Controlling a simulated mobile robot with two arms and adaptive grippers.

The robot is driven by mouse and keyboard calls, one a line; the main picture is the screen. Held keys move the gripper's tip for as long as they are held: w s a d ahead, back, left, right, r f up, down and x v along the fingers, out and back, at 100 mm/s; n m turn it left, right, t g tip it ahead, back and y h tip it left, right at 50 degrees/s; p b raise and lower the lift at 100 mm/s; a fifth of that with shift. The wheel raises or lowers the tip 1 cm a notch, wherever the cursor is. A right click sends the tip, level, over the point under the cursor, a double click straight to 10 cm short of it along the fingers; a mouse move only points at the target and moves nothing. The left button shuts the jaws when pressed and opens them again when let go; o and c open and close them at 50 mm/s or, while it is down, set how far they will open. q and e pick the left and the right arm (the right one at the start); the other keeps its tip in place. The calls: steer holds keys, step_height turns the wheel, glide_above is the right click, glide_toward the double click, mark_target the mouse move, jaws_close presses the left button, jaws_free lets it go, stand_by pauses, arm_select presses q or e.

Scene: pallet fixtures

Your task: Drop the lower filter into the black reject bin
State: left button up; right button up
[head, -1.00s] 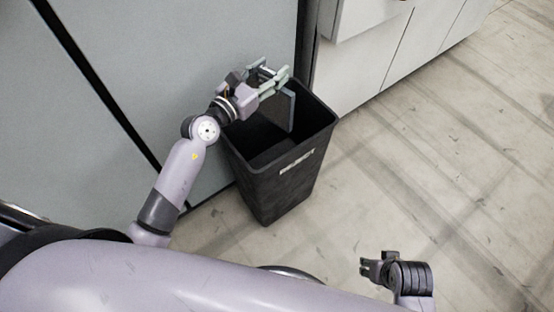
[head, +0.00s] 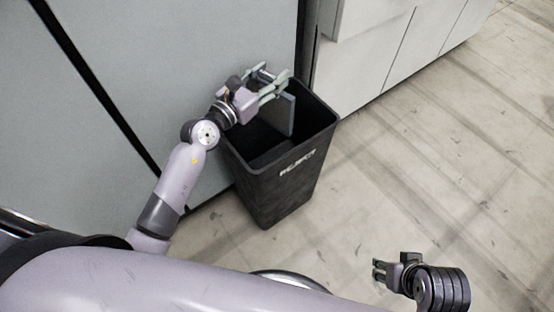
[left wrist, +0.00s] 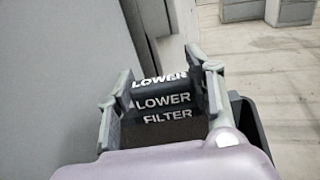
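The lower filter (head: 287,114) is a flat grey panel, hanging upright in the mouth of the black reject bin (head: 268,190). My left gripper (head: 277,77) is above the bin's back edge, with its fingers on either side of the filter's top. In the left wrist view, the dark filter (left wrist: 165,118) with white "LOWER FILTER" lettering sits between the fingertips (left wrist: 163,88), which appear to touch its ends. The filter's lower part is hidden inside the bin. My right gripper (head: 378,270) is empty, its two fingers apart, at the lower right.
A grey panel wall (head: 150,70) stands behind and left of the bin. White cabinets (head: 400,55) stand at the back right. The concrete floor (head: 440,160) right of the bin is clear.

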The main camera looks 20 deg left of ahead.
arm_select(q)
steer(key=o, duration=0.5)
steer(key=shift+o, duration=0.2)
steer(key=shift+s, duration=0.1)
steer(key=v, duration=1.2)
